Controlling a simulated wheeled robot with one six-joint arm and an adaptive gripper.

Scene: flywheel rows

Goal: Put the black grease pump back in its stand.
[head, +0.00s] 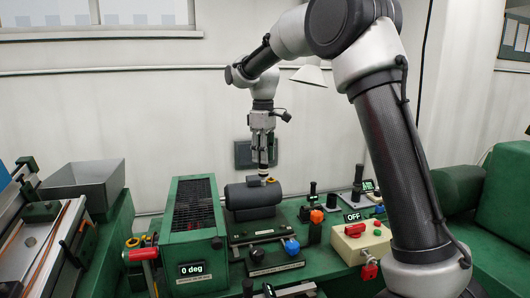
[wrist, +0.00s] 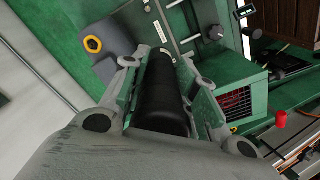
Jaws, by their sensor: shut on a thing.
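My gripper (head: 262,140) points down above the dark grey drum-shaped housing (head: 252,196) in the middle of the bench. It is shut on the black grease pump (wrist: 160,95), a black cylinder lying between both fingers in the wrist view. In the head view the pump (head: 263,156) hangs upright below the fingers, its lower end close to the housing's top; I cannot tell whether they touch. A yellow-ringed port (wrist: 93,44) shows on the housing beside the pump. Several small black upright pieces (head: 313,190) stand right of the housing; I cannot tell which is the pump's stand.
A green slotted box (head: 194,215) with a "0 deg" display stands left of the housing. An orange knob (head: 316,216), a blue knob (head: 292,246) and a control box (head: 360,242) under an "OFF" sign are to the right. A grey bin (head: 84,186) sits far left.

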